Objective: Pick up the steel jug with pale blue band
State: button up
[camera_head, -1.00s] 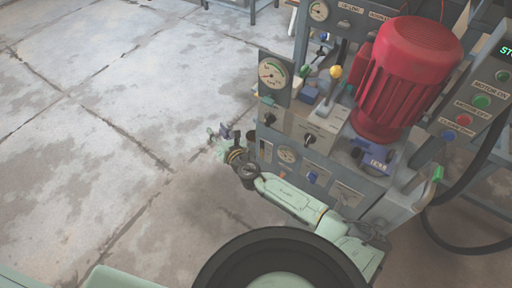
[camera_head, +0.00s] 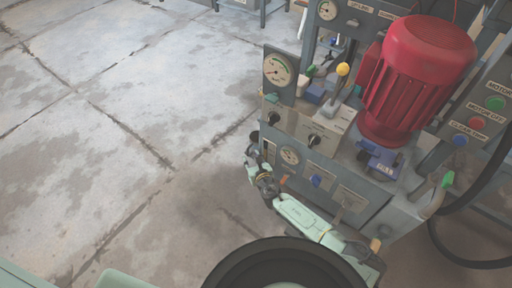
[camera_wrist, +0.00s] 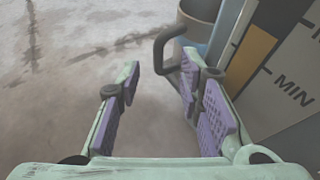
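In the wrist view, the steel jug (camera_wrist: 199,22) shows at the top right, grey, with its curved handle (camera_wrist: 163,44) toward the left. A bit of pale blue shows low on its body. Much of the jug is cut off by the frame or hidden behind the right finger. My gripper (camera_wrist: 160,64) is open, its two purple-padded fingers apart with floor showing between them. The handle is just beyond the fingertips, close to the right finger; I cannot tell if they touch. In the head view my gripper (camera_head: 253,160) is beside the press's left side; the jug is not clear there.
The press panel (camera_head: 318,178) stands close right of my gripper, with gauges, knobs and a red motor (camera_head: 420,70) above. In the wrist view a MIN-marked gauge plate (camera_wrist: 285,75) is close to the right finger. The concrete floor (camera_head: 120,130) at left is clear.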

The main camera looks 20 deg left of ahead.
aim_at(248, 154)
jog(key=shift+b+x, duration=0.4)
jog(key=shift+x, duration=1.1)
jog(key=shift+a, duration=0.1)
jog(key=shift+c, duration=0.2)
grip_shut()
